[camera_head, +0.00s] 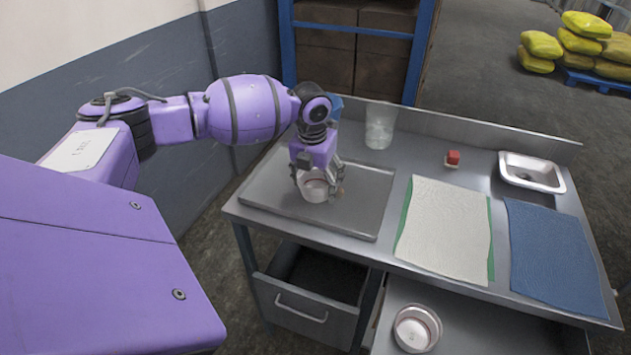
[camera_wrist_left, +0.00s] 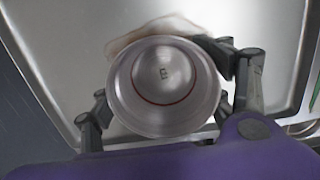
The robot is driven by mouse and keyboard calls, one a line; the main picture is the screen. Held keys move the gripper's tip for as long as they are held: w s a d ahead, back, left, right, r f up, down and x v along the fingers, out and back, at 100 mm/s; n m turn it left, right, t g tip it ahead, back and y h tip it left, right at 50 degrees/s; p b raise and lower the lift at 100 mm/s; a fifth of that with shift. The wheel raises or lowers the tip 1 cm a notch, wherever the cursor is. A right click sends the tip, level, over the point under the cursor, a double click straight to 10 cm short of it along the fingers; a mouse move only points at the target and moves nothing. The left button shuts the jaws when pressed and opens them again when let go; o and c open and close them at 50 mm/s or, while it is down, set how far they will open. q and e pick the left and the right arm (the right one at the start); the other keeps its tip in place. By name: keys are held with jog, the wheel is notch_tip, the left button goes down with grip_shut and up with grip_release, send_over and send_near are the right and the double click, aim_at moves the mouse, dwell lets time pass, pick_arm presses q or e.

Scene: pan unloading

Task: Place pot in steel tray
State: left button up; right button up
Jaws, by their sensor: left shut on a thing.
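My left gripper (camera_head: 318,184) is shut on a pale, round pot (camera_head: 315,191). In the left wrist view the pot (camera_wrist_left: 163,85) is seen from above, with its open mouth towards the camera and a small dark mark on its floor. The gripper's dark fingers lie around its sides. The pot is over the wide, shallow steel tray (camera_head: 358,221) at the left of the bench. The steel tray (camera_wrist_left: 55,60) also fills much of the wrist view. I cannot tell whether the pot touches it. My right gripper is not in view.
A white cloth (camera_head: 445,228) and a blue cloth (camera_head: 555,258) lie at right. Another round pot (camera_head: 417,328) stands lower in front. A drawer (camera_head: 305,305) is open.

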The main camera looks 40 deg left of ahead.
pick_arm(q)
jog(key=o, duration=1.2)
jog(key=shift+f, duration=0.1)
notch_tip(320, 180, up, 12)
jog(key=s, duration=0.1)
jog(key=shift+s+d, duration=0.2)
